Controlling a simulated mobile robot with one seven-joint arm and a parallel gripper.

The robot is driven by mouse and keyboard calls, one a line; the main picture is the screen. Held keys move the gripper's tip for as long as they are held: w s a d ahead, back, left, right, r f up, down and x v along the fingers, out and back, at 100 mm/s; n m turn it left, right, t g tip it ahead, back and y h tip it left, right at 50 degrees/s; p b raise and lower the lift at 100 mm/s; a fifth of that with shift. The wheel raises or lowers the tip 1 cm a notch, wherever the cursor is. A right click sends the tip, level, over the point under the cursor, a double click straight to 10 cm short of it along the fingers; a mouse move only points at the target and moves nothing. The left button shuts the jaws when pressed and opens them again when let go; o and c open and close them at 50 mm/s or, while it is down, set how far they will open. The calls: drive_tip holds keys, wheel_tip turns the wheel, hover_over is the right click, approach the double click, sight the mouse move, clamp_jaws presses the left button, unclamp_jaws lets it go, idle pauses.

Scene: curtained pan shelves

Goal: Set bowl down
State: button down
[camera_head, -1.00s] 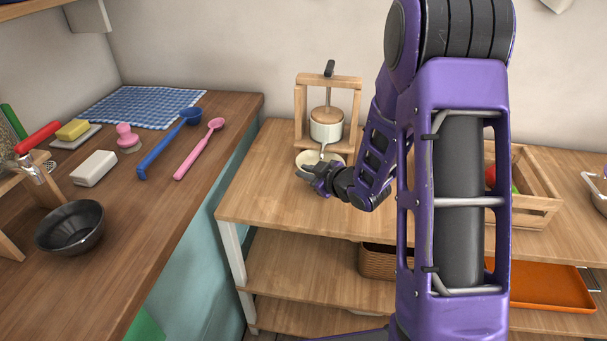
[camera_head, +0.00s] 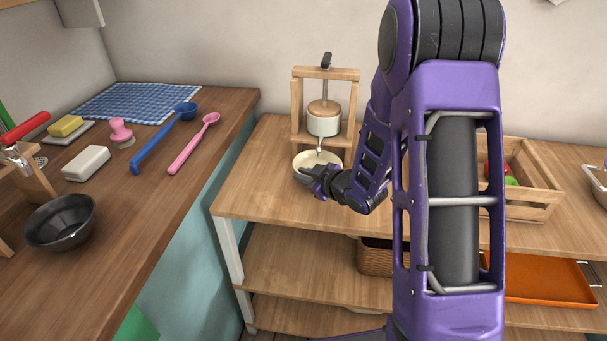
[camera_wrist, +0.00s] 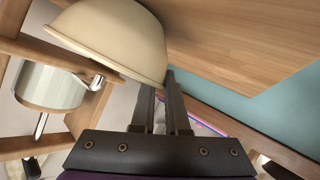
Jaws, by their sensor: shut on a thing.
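A cream bowl (camera_head: 305,162) is at the wooden press on the wooden table, below the press's spout. It fills the top of the wrist view (camera_wrist: 115,38), close to the wooden surface; I cannot tell whether it touches the table. My gripper (camera_head: 312,178) is at the bowl's near side, and in the wrist view its two dark fingers (camera_wrist: 162,100) are shut on the bowl's rim. The press (camera_head: 324,115) has a wooden frame, a white pot and a metal spout. My gripper hides part of the bowl.
A wooden crate (camera_head: 545,200) with produce stands to the right, partly behind my arm. The counter at left holds a black bowl (camera_head: 60,222), a blue ladle (camera_head: 160,140) and a pink ladle (camera_head: 190,147). The table's front left (camera_head: 255,200) is clear.

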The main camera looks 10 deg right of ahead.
drive_tip(key=shift+f, duration=0.15)
drive_tip(key=c, duration=0.8)
unclamp_jaws()
drive_tip(key=shift+c, duration=0.2)
drive_tip(key=shift+s, duration=0.1)
